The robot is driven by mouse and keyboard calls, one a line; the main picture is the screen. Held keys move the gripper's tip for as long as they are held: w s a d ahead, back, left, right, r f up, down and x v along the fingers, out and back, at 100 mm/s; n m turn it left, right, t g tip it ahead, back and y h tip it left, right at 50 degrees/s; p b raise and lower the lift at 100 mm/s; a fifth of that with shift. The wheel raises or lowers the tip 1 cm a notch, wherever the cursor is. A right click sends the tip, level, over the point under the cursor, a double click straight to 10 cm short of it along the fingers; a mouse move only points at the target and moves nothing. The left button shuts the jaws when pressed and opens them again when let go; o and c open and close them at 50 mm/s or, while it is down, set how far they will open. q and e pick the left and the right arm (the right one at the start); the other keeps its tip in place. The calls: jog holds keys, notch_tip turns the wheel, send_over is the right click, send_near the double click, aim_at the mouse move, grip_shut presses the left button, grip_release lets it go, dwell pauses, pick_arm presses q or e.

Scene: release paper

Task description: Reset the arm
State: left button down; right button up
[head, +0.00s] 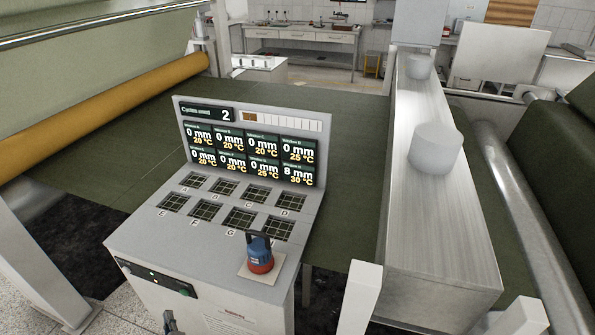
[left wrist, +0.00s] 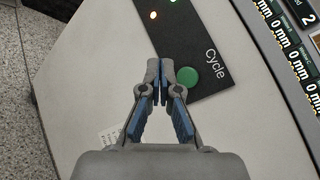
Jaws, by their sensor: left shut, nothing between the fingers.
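My left gripper (left wrist: 166,72) is shut and empty in the left wrist view. Its fingertips are beside a round green button (left wrist: 187,77) on a black strip marked "Cycle" (left wrist: 212,62). I cannot tell whether they touch the panel. In the head view, a small grey part of the left gripper (head: 170,321) shows at the bottom edge, below the console's green button (head: 187,290). My right gripper is in neither view.
The console (head: 140,235) has a screen (head: 248,145) of mm and °C readings and several lettered square grids. A blue and red bottle-like item (head: 260,256) stands on its pale pad. A metal beam (head: 440,190) runs along the right.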

pick_arm(q)
jog(key=shift+f, duration=0.1)
jog(key=s+d+f+n+g+h+p, duration=0.15)
jog(key=s+f+n+g, duration=0.3)
jog(key=s+f, duration=0.45)
jog(key=s+d+f+n+g+h, duration=0.1)
jog(key=s+d+f+n+g, duration=0.2)
jog(key=s+f+n, duration=0.5)
jog(key=s+d+f+n+g+h, duration=0.1)
jog(key=s+d+f+n+g, duration=0.1)
jog(key=s, duration=0.5)
jog(key=s+d+f+n+g+h, duration=0.2)
jog(key=s+d+f, duration=0.3)
jog(key=s+f, duration=0.2)
jog(key=s+d+f+n+g+h+p, duration=0.1)
jog(key=s+d+f+n+g, duration=0.1)
jog(key=s, duration=0.5)
notch_tip(320, 180, down, 3)
jog(key=shift+d+r+n+g, duration=0.15)
jog(key=shift+d+n+g, duration=0.25)
jog(key=shift+d, duration=0.4)
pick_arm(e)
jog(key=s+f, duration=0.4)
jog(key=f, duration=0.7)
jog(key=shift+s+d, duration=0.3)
pick_arm(q)
jog(key=shift+w+h, duration=0.1)
jog(key=shift+h, duration=0.15)
dwell(1.5)
